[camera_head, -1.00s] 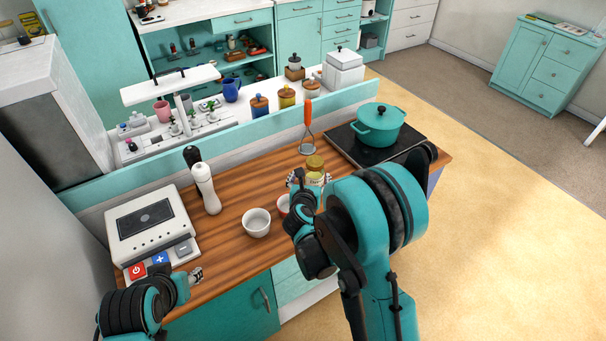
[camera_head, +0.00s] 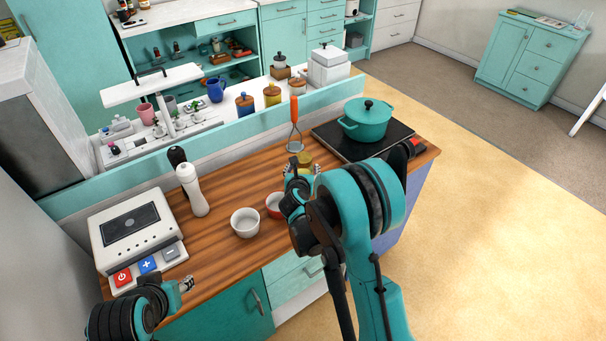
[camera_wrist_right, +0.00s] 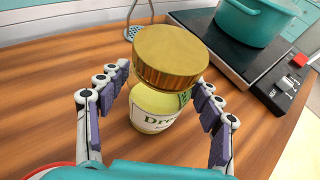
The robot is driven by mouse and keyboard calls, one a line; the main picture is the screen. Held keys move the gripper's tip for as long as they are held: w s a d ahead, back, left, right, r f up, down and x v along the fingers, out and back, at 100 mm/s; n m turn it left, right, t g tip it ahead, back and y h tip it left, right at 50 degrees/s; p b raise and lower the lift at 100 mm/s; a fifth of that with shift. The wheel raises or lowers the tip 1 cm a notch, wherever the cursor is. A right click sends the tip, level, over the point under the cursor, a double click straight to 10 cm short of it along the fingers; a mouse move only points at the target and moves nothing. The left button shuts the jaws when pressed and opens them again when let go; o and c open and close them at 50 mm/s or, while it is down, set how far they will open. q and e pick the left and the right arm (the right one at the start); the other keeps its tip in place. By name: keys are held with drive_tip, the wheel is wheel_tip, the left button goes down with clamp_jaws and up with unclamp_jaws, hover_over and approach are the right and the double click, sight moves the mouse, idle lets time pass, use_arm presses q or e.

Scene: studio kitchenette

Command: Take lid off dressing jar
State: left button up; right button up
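The dressing jar (camera_wrist_right: 153,112) has a pale yellow body, a partly visible label and a wide gold lid (camera_wrist_right: 170,55). In the wrist view it stands on the wooden counter with the lid on top. My right gripper (camera_wrist_right: 162,84) is open, its fingers on either side of the jar with small gaps visible. In the head view, the gold lid (camera_head: 305,159) shows behind my right gripper (camera_head: 302,170), which hides most of the jar body. My left gripper (camera_head: 187,284) is by the counter's front edge near the scale, away from the jar; its opening is too small to judge.
A white bowl (camera_head: 245,222) and a red bowl (camera_head: 275,204) stand left of my right gripper. A teal pot (camera_head: 367,123) sits on the black hob (camera_head: 335,140). A masher (camera_head: 295,125), a white shaker (camera_head: 192,190) and a scale (camera_head: 132,228) are also on the counter.

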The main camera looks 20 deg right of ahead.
sight(306, 157)
drive_tip(key=c, duration=0.9)
drive_tip(key=shift+r+p, duration=0.3)
drive_tip(key=shift+r, duration=0.25)
drive_tip(key=r+p, duration=0.1)
drive_tip(key=r, duration=0.1)
drive_tip(key=d+r+p, duration=0.1)
drive_tip(key=r, duration=0.1)
drive_tip(key=shift+s, duration=0.1)
drive_tip(key=s+d+r+p, duration=0.2)
drive_tip(key=d+r, duration=0.4)
drive_tip(key=d, duration=0.4)
drive_tip(key=shift+s+d+p, duration=0.15)
drive_tip(key=shift+s+p, duration=0.15)
drive_tip(key=shift+p, duration=0.3)
